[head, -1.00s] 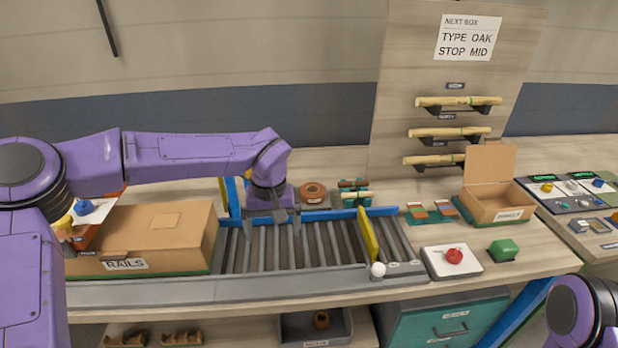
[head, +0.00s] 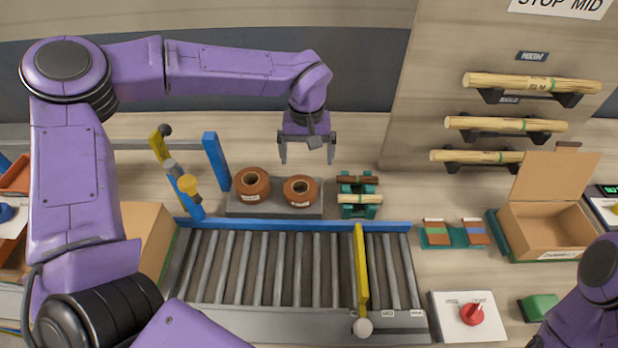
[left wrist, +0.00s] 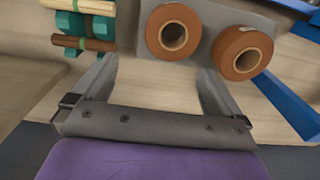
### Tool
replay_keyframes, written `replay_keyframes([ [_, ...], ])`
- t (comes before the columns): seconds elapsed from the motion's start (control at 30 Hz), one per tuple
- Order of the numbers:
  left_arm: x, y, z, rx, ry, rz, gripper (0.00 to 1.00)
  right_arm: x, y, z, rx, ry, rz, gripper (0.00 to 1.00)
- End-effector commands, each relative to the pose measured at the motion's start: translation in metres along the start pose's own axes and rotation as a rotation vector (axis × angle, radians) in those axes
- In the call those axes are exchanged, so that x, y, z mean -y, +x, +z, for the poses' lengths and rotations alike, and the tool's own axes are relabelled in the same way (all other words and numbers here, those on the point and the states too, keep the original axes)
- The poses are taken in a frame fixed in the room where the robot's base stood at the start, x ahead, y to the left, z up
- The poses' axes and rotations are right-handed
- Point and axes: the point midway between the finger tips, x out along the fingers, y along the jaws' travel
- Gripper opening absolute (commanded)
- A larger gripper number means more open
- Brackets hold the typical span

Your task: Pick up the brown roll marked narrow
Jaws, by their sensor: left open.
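Two brown rolls with hollow centres stand side by side on a grey plate (head: 275,211) behind the conveyor: a left roll (head: 263,189) and a right roll (head: 313,190). Each has a small white label on its front, too small to read, so I cannot tell which is marked narrow. In the left wrist view the right roll (left wrist: 153,28) is on the left and the other roll (left wrist: 227,45) on the right. My left gripper (head: 307,158) is open and empty, above and behind the right roll, fingers pointing down. My right gripper is out of view.
A green rack (head: 346,212) with small turned sticks stands just right of the rolls. A blue rail (head: 290,225) and the roller conveyor (head: 265,265) lie in front. A blue post (head: 216,160) rises at left. An open cardboard box (head: 540,235) stands at right.

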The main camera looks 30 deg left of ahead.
Motion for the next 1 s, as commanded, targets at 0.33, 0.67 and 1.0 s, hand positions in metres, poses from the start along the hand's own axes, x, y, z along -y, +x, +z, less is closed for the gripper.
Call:
replay_keyframes([
  [0.33, 0.019, 0.053, -0.004, 0.010, -0.038, -0.004, 1.00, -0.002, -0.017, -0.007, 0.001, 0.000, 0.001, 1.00],
  [0.67, 0.015, 0.089, -0.005, 0.005, -0.035, -0.001, 1.00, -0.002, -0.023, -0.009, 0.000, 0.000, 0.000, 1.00],
  [1.0, 0.015, 0.089, -0.005, 0.006, -0.036, -0.001, 0.58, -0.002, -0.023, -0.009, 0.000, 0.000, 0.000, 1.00],
])
